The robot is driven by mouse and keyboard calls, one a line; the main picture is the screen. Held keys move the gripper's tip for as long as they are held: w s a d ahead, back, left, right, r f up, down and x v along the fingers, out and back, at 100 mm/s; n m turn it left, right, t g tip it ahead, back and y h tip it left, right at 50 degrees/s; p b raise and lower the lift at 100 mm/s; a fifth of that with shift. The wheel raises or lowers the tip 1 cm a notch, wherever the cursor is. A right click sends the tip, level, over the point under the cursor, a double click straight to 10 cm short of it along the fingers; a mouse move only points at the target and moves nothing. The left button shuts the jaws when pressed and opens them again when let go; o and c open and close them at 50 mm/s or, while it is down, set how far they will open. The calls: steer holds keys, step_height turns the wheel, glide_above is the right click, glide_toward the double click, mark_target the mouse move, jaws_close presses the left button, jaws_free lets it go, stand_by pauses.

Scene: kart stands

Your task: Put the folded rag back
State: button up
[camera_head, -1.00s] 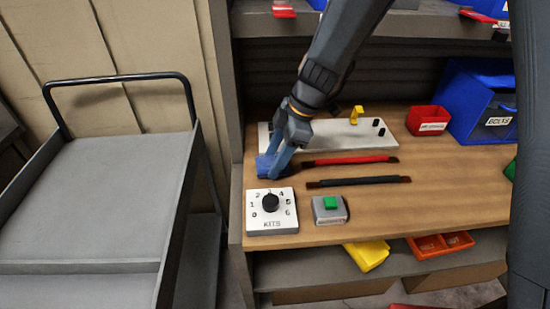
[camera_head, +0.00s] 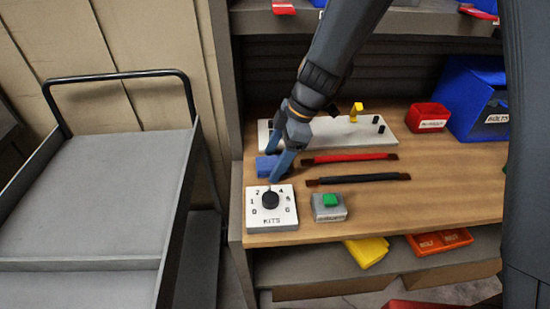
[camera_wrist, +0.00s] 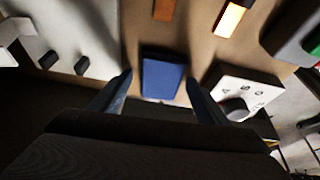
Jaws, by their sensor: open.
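The folded rag (camera_head: 266,166) is a small blue block-like bundle on the wooden bench, near its left end and just behind the numbered dial box (camera_head: 271,222). My gripper (camera_head: 277,168) reaches down to it from above, and one bluish finger passes in front of the rag's right side. In the wrist view the rag (camera_wrist: 163,78) lies between my two spread fingertips (camera_wrist: 158,84), with a visible gap on each side. I cannot tell how high the fingertips are above the bench top.
A white plate (camera_head: 343,139) with a yellow clip and black knobs lies behind. Red (camera_head: 350,158) and black (camera_head: 358,179) strap-like bars lie to the right, and a green-button box (camera_head: 329,207) in front. A red bin (camera_head: 428,117) and blue bin (camera_head: 468,104) stand farther right. A grey cart (camera_head: 110,200) stands left.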

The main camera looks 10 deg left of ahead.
steer(key=b+v, duration=0.3)
steer(key=v, duration=0.9)
steer(key=s+d+f+m, duration=0.1)
steer(key=d+m, duration=0.2)
steer(key=d, duration=0.1)
steer(key=s+d+f+m+h, duration=0.1)
steer(key=d+f+m, duration=0.1)
steer(key=d+m, duration=0.1)
steer(key=s+d+f+m+h, duration=0.1)
steer(key=d+m, duration=0.2)
steer(key=d, duration=0.2)
steer(key=shift+s+d+f+m+t, duration=0.15)
steer(key=shift+d+f+m+t, duration=0.15)
steer(key=shift+f+m+t, duration=0.1)
steer(key=s+d+f+m, duration=0.1)
steer(key=s+d+m, duration=0.1)
steer(key=d+m, duration=0.1)
steer(key=s+d+f+m+h, duration=0.1)
steer(key=s+d+m, duration=0.2)
steer(key=d+m, duration=0.1)
steer(key=s+d+f+m+t+h, duration=0.1)
steer(key=s+d+f+m, duration=0.1)
steer(key=d+m, duration=0.2)
steer(key=shift+s+d+f+m, duration=0.15)
steer(key=shift+d+m, duration=0.05)
steer(key=shift+m, duration=0.1)
